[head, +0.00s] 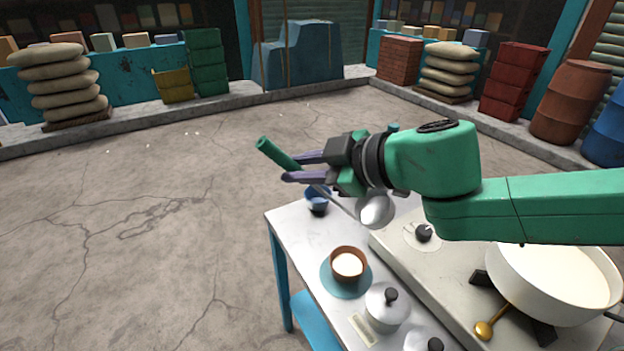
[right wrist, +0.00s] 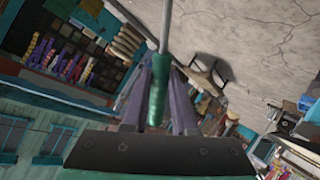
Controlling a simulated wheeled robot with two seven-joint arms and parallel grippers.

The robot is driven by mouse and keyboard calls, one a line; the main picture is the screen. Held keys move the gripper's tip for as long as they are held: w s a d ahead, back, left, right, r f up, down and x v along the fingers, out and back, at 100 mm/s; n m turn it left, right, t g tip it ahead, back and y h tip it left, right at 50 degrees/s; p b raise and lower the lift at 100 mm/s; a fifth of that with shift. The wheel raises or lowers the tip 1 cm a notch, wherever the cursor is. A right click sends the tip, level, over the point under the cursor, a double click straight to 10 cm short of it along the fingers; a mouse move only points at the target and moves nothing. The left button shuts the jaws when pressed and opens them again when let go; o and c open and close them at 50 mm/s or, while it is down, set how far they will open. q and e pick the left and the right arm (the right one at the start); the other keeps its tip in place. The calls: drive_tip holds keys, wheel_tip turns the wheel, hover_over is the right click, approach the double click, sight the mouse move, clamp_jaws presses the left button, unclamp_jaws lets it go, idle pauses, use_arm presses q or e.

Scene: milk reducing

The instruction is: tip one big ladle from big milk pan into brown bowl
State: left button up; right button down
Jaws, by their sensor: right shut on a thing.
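My right gripper (head: 303,166) is shut on the green handle of the big ladle (head: 277,153), held above the table. The ladle's silver bowl (head: 375,210) hangs below the gripper, up and to the right of the brown bowl in the head view; whether it holds milk I cannot tell. In the right wrist view the green handle (right wrist: 158,100) sits between the purple fingers. The brown bowl (head: 347,279) stands upright on a round blue mat (head: 346,292) with white milk inside. The big milk pan (head: 535,300), white and full of milk, is at the right. My left gripper is not in view.
A lidded silver pot (head: 386,315) stands close to the brown bowl. A small blue cup (head: 317,205) is at the table's back corner. A golden ladle (head: 485,330) lies by the pan on the stove (head: 440,290). The floor behind is clear.

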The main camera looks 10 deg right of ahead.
use_arm(q)
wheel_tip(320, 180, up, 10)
drive_tip(key=p, duration=1)
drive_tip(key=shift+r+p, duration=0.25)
drive_tip(key=shift+p, duration=0.05)
use_arm(e)
drive_tip(key=w+d+r+m+t+y, duration=0.1)
drive_tip(key=d+r+m+y, duration=0.3)
drive_tip(key=d, duration=0.7)
drive_tip(key=shift+w+d+r+m+t+y, duration=0.15)
drive_tip(key=shift+w+r+m+t+y, duration=0.2)
drive_tip(key=shift+r+t+y, duration=0.2)
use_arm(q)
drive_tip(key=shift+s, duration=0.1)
use_arm(e)
drive_tip(key=shift+f, duration=0.1)
